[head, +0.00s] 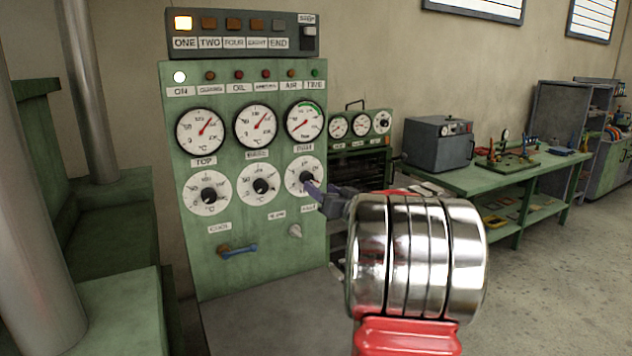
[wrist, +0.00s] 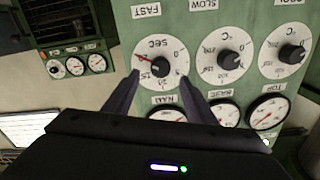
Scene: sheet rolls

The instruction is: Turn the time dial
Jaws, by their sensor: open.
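The time dial (head: 305,170) is the right one in the lower row of white dials on the green panel. In the wrist view, upside down, the time dial (wrist: 166,48) is marked SEC and has a black knob (wrist: 159,68) with a red line towards the left. My gripper (head: 312,190) is at the dial's lower right in the head view, hiding part of it. In the wrist view my gripper (wrist: 159,80) is open, with one finger on each side of the knob. I cannot tell whether the fingertips touch the dial face.
Two similar dials (head: 260,185) (head: 208,193) lie left of it, with round gauges above. A blue-handled lever (head: 240,250) and a small knob (head: 295,231) are lower on the panel. A green workbench (head: 510,170) stands right; the floor there is clear.

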